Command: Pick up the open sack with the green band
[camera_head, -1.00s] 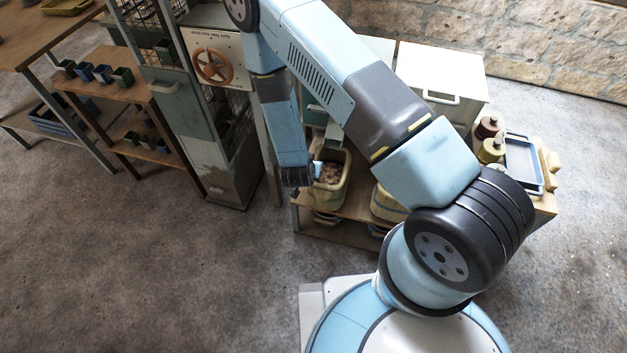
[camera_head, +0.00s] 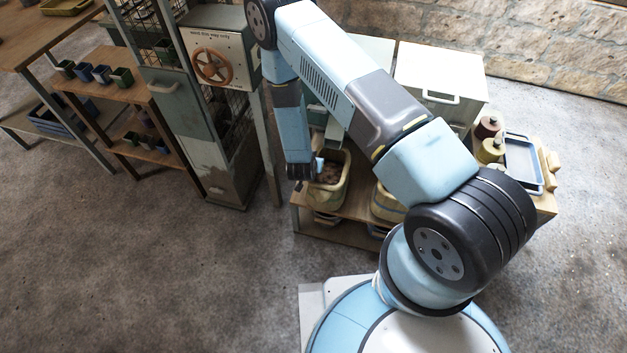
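An open sack (camera_head: 328,194) stands on the upper board of a low wooden shelf, with brownish contents showing in its mouth. A band runs round it, but its colour is hard to make out. A second pale sack (camera_head: 385,205) stands to its right, partly hidden by my arm. My gripper (camera_head: 311,172) points down at the open sack's left rim, close to it or touching; I cannot tell which. The fingers are small and partly hidden, so their opening does not show.
Other items (camera_head: 325,218) lie on the board below. A grey-green cabinet with an orange handwheel (camera_head: 212,66) stands to the left. A white box (camera_head: 440,75), jars (camera_head: 490,150) and a blue-grey tray (camera_head: 522,162) are at the right. The floor in front is clear.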

